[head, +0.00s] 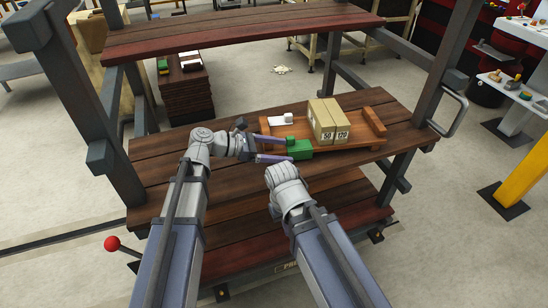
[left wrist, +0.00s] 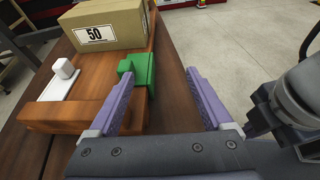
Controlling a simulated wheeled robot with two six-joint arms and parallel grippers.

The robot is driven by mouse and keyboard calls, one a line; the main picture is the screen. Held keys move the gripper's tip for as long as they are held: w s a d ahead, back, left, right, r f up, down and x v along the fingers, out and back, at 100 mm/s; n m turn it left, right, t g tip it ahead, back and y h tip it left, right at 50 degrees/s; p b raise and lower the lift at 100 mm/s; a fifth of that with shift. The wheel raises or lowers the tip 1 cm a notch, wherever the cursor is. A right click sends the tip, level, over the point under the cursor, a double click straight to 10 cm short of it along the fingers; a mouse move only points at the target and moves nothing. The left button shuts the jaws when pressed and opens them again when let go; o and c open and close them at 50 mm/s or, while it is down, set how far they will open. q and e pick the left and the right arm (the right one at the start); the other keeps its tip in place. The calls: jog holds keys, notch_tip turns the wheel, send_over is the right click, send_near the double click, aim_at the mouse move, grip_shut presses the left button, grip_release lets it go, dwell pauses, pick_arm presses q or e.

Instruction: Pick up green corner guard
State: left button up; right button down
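The green corner guard (head: 299,150) sits at the near edge of a wooden tray (head: 356,145). In the left wrist view the left fingertip overlaps the guard, and part of the guard shows in the gap between the fingertips (left wrist: 160,73). I cannot tell whether that finger touches it. The right arm's wrist shows just in front of the shelf, but its gripper fingers are hidden.
The tray rests on a wooden shelf (head: 160,175) between dark posts, with an upper shelf (head: 230,28) above. The shelf's left part is clear.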

pick_arm(q)
jog(key=shift+w+a+f+y, duration=0.15)
jog(key=shift+f+y, duration=0.25)
jog(key=shift+f, duration=0.5)
jog(key=shift+a, duration=0.1)
jog(key=shift+a+r+p, duration=0.45)
jog(key=shift+a+p, duration=0.1)
jog(key=shift+a, duration=0.05)
jog(key=v, duration=0.1)
jog(key=p+v, duration=0.1)
jog(key=v, duration=0.1)
jog(key=p+v, duration=0.1)
jog(key=v, duration=0.1)
jog(key=shift+w+a+f, duration=0.15)
jog(key=shift+w, duration=0.1)
jog(key=shift+s+a+r, duration=0.2)
jog(key=shift+a+r, duration=0.1)
jog(key=shift+a, duration=0.2)
jog(key=shift+c, duration=0.3)
